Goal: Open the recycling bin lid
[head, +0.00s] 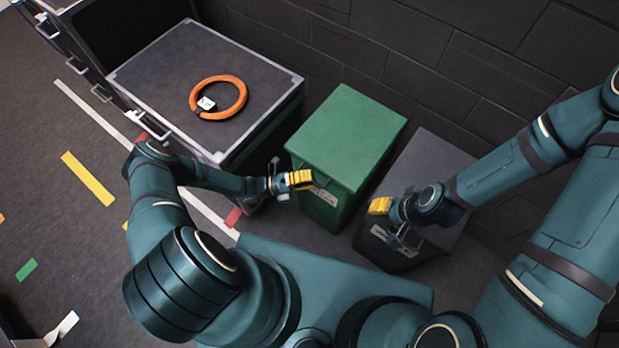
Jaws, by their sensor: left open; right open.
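A green bin (347,135) stands against the wall with its flat lid shut and a small label on its front. A dark grey bin (425,165) stands to its right, its lid also looking shut, with a light marking on its front. I cannot read which is the recycling bin. My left gripper (301,180) is open and empty at the green bin's front left, by the lid's front edge; I cannot tell if it touches. My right gripper (381,206) is open and empty at the grey bin's left front, and my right arm hides part of that bin.
A black case (150,75) with metal edges stands left of the green bin, with an orange ring (241,100) on top. A dark brick wall (440,60) closes off the back. The floor (70,220) at the left is open, with coloured tape marks.

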